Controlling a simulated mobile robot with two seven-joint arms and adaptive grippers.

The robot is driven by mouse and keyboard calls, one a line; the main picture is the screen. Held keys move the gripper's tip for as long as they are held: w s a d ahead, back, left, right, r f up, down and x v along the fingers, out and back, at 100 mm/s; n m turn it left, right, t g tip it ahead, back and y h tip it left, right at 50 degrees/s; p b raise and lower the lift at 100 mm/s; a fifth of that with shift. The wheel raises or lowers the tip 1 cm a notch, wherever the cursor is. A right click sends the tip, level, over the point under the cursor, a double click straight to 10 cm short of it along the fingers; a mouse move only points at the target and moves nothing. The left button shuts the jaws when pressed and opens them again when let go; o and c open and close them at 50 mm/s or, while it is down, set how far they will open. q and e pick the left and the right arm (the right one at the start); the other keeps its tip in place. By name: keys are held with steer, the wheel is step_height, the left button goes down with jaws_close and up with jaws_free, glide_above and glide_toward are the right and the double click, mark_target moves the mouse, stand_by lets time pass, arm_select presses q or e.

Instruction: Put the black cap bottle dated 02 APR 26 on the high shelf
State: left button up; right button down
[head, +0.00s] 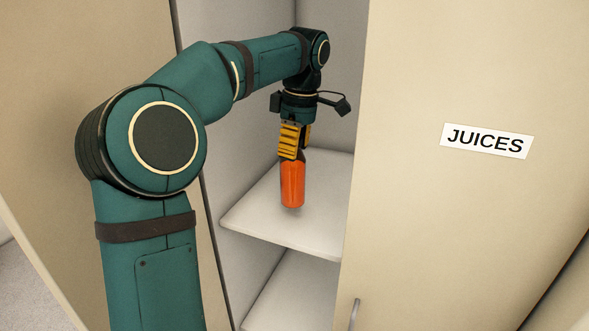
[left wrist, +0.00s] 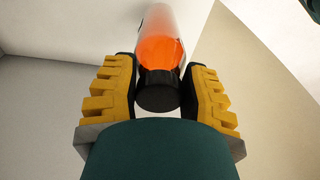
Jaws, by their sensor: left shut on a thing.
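The bottle (head: 292,185) holds orange juice and is upright in my left gripper (head: 293,150), over a white shelf board inside the cabinet. My left gripper points down and is shut on the bottle's upper part. In the left wrist view the bottle (left wrist: 160,50) has a black cap (left wrist: 158,90) between the two yellow fingers of the gripper (left wrist: 156,88). No date can be read on it. I cannot tell whether its base touches the shelf (head: 260,225). My right gripper is not in view.
A lower shelf (head: 290,295) shows beneath. A closed cream door (head: 450,220) with a JUICES label (head: 487,140) stands right of the opening, and a cream panel (head: 100,45) is at the left. The visible shelf surface around the bottle is clear.

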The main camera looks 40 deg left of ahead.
mark_target(294, 162)
arm_select(q)
steer(key=shift+f+b, duration=0.3)
steer(key=shift+f, duration=1.6)
steer(key=o, duration=1.2)
steer(key=r+p, duration=0.1)
steer(key=r, duration=0.3)
steer(key=d+r+p, duration=0.1)
steer(key=r, duration=0.7)
steer(key=shift+w+d+p, duration=0.15)
steer(key=shift+w+p, duration=0.15)
steer(key=shift+p, duration=0.1)
steer(key=shift+f, duration=0.1)
